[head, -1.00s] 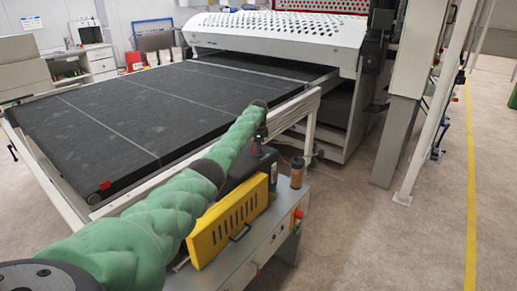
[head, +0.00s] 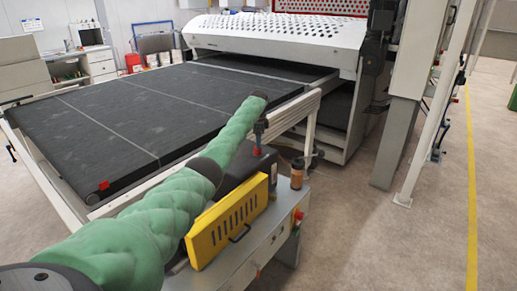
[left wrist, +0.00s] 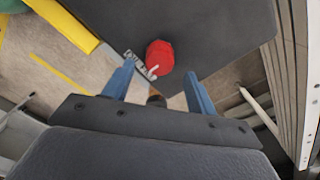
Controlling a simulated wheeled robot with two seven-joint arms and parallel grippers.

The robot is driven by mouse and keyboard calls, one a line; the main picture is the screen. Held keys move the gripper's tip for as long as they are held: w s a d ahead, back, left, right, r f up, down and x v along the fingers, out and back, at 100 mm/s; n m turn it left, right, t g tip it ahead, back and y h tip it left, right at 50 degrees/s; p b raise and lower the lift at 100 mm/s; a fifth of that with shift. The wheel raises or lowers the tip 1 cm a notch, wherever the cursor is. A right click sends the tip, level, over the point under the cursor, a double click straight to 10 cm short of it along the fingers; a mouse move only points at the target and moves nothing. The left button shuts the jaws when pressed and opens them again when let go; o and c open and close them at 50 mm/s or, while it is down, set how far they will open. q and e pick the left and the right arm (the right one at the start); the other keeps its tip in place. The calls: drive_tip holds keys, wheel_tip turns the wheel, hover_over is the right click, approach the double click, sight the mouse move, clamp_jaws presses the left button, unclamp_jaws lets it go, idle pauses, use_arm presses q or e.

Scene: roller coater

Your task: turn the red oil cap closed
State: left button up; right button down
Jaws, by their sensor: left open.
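The red oil cap (left wrist: 160,57) shows in the left wrist view on top of a dark grey housing (left wrist: 190,25), with a small pale lever or mark at its lower edge. In the head view the cap (head: 257,151) is a small red spot just below my left gripper (head: 259,140). In the left wrist view my left gripper (left wrist: 160,72) is open, its two blue fingers apart on either side of the cap's lower part. The fingers do not visibly press on the cap. I cannot tell how far the cap is turned. My right gripper is not in view.
A yellow vented guard (head: 228,222) stands in front of the dark housing. A brown-orange cylinder (head: 297,176) and a red button (head: 298,215) are to its right. The wide black conveyor bed (head: 120,110) lies behind my arm. The floor at right is clear.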

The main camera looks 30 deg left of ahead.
use_arm(q)
drive_tip(key=shift+r+b, duration=0.4)
drive_tip(key=shift+r, duration=1.4)
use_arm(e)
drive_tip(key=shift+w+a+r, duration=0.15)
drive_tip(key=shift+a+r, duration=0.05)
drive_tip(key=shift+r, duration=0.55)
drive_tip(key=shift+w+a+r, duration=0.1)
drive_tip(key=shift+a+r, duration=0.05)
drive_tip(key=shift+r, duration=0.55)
